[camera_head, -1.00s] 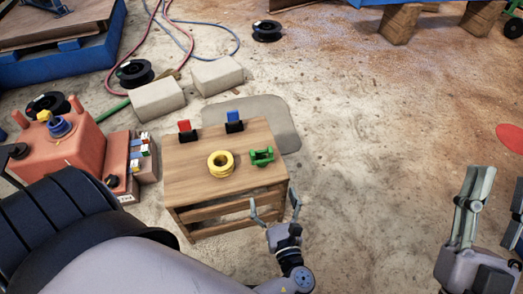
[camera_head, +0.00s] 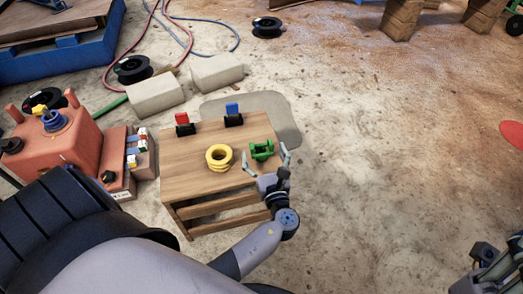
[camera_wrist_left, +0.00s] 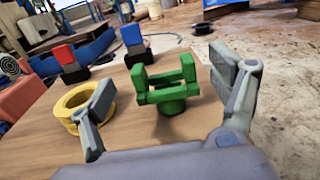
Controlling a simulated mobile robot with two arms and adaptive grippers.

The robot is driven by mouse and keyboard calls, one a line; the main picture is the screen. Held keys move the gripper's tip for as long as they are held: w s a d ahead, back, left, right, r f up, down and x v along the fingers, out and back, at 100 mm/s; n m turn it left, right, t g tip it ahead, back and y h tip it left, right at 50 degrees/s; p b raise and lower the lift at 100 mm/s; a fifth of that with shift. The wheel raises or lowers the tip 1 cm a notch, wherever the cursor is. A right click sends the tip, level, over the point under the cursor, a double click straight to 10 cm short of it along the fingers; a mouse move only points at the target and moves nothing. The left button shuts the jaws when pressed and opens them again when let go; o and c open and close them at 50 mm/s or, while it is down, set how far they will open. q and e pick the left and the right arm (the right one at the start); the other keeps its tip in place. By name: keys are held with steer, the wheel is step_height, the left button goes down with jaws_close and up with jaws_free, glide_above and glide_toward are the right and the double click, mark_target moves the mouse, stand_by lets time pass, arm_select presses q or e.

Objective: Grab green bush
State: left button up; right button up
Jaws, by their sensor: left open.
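The green bush (camera_head: 262,150) stands on the right part of a small wooden table (camera_head: 200,178). In the left wrist view the green bush (camera_wrist_left: 167,88) is upright, with posts and crossbars on a round base. My left gripper (camera_head: 269,160) is open at the table's front right edge. In the left wrist view its fingers (camera_wrist_left: 165,85) are spread, one on each side of the green bush, with no visible contact. My right gripper (camera_head: 490,262) is only partly in view at the lower right corner, and its jaws are unclear.
A yellow ring part (camera_head: 219,158) sits left of the green bush, close to my left finger in the wrist view. A red switch (camera_head: 183,124) and a blue switch (camera_head: 233,114) stand at the table's back. An orange machine (camera_head: 62,148) is left of the table.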

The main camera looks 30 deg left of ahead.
mark_target(261, 145)
arm_select(q)
steer(key=b+x, duration=0.1)
steer(key=x, duration=0.3)
steer(key=shift+w+f, duration=0.1)
steer(key=shift+c, duration=0.2)
steer(key=c, duration=1.4)
steer(key=shift+c, duration=0.2)
